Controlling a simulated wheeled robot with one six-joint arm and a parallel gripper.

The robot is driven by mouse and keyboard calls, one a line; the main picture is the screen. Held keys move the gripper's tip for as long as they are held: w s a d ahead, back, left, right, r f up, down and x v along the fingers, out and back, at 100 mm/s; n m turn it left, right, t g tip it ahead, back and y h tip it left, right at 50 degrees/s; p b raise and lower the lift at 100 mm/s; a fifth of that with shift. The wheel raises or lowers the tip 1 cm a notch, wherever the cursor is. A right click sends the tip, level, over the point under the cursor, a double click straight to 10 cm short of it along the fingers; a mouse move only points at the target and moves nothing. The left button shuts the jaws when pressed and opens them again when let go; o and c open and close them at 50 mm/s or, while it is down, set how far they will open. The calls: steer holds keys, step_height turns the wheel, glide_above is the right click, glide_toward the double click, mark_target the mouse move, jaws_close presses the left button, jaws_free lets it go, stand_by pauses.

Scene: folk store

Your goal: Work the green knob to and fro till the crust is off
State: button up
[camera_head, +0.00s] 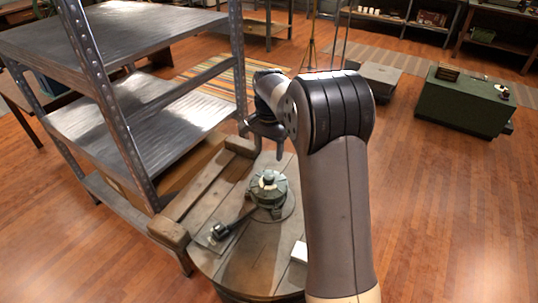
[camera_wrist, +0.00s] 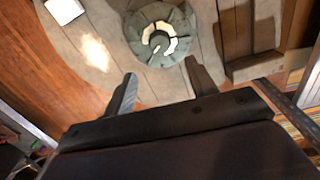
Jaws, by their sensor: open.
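A grey-green round fixture with a knob (camera_head: 268,187) on top stands on a round wooden tabletop (camera_head: 245,266). Pale patches, perhaps crust, show on the knob. A dark lever (camera_head: 238,221) reaches from the fixture toward the lower left and ends in a dark knob. In the wrist view the green knob (camera_wrist: 160,36) is seen from above, with white curved patches around its dark middle. My gripper (camera_wrist: 163,80) is open and empty, with the knob beyond its fingertips and apart from them. In the head view my wrist is above and behind the fixture, and the fingers are partly hidden.
A metal shelf unit (camera_head: 120,100) stands close on the left. A wooden block (camera_head: 168,232) and plank (camera_head: 205,180) lie along the tabletop's left edge. A small white item (camera_head: 299,252) lies at its right. A green chest (camera_head: 462,104) stands farther off, with open floor between.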

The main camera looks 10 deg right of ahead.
mark_target(269, 176)
step_height(269, 176, down, 11)
steer(key=m+p, duration=0.3)
steer(key=p, duration=0.2)
steer(key=shift+r+m, duration=0.15)
steer(key=shift+m, duration=0.25)
steer(key=c, duration=1)
